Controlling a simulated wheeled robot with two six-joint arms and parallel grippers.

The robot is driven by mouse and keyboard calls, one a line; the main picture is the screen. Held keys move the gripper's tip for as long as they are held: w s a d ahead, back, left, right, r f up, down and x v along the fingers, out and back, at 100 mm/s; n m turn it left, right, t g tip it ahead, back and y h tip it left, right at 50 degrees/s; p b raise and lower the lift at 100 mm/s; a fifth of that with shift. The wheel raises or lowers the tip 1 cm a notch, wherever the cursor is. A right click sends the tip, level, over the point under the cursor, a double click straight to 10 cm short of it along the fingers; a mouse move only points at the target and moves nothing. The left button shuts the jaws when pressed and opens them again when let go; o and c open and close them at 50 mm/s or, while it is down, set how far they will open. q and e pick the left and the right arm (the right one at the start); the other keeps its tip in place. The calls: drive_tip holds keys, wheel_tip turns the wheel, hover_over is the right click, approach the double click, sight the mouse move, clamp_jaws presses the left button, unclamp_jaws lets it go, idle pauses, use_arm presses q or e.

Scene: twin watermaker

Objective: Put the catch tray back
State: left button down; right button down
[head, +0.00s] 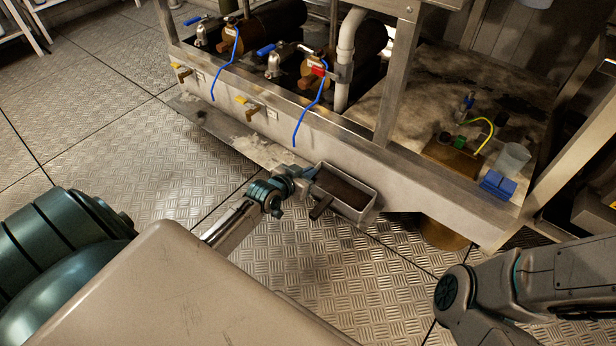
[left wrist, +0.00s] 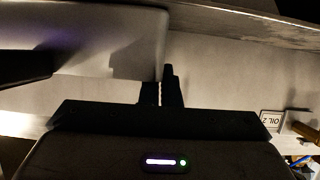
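The catch tray (head: 368,207) is a grey open box with a dark inside. It is in front of the machine's lower front beam, just above the floor plates; whether it touches the beam is unclear. A dark bar (head: 321,208) sticks out from its near side. My left gripper (head: 306,174) is at the tray's left end. In the left wrist view the tray (left wrist: 120,35) fills the upper left, and the left gripper's fingers (left wrist: 162,88) close on either side of its end wall. My right gripper is out of view; only part of my right arm shows.
The watermaker frame (head: 430,185) runs across the back. Blue cords (head: 307,112) and small brass taps (head: 252,110) are on its front. A brown round container (head: 443,235) stands under the frame, right of the tray. An "OIL 2" label (left wrist: 272,119) shows. Floor in front (head: 350,280) is clear.

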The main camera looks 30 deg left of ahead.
use_arm(q)
drive_tip(key=shift+r, duration=0.1)
drive_tip(key=c, duration=1.7)
unclamp_jaws()
